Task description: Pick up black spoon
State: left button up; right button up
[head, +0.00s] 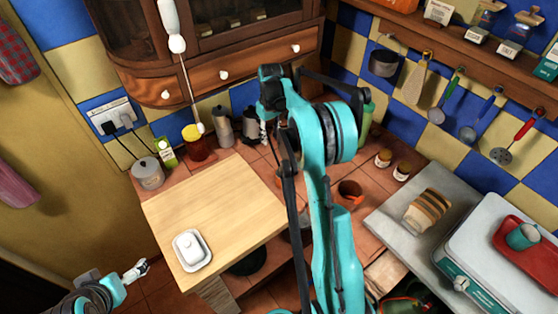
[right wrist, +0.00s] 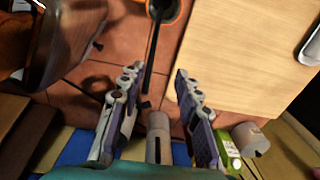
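In the right wrist view a long thin black handle (right wrist: 152,62), which looks like the black spoon, runs down from an orange-rimmed dark container (right wrist: 162,8). I cannot tell whether the spoon stands in it or lies against it. My right gripper (right wrist: 156,76) is open, its two fingers on either side of the handle's line, with no visible contact. In the head view my right gripper (head: 264,128) is at the back of the counter, and my right arm hides the spoon. My left gripper (head: 136,270) is low at the left, its finger opening unclear.
A wooden board (head: 220,200) carries a white butter dish (head: 190,250). A grey canister (head: 148,173), a green box (head: 167,152), a red-brown jar (head: 196,142) and metal pots stand along the back wall. Drawers (head: 220,72) overhang the counter.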

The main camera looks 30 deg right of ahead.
aim_at(273, 149)
jog(key=f, duration=0.4)
jog(key=shift+w+d+f, duration=0.1)
jog(key=shift+w+d, duration=0.1)
jog(key=shift+d, duration=0.2)
notch_tip(273, 149, down, 5)
jog(key=shift+d+r+b, duration=0.15)
jog(key=shift+b, duration=0.3)
jog(key=shift+r, duration=0.1)
grip_shut()
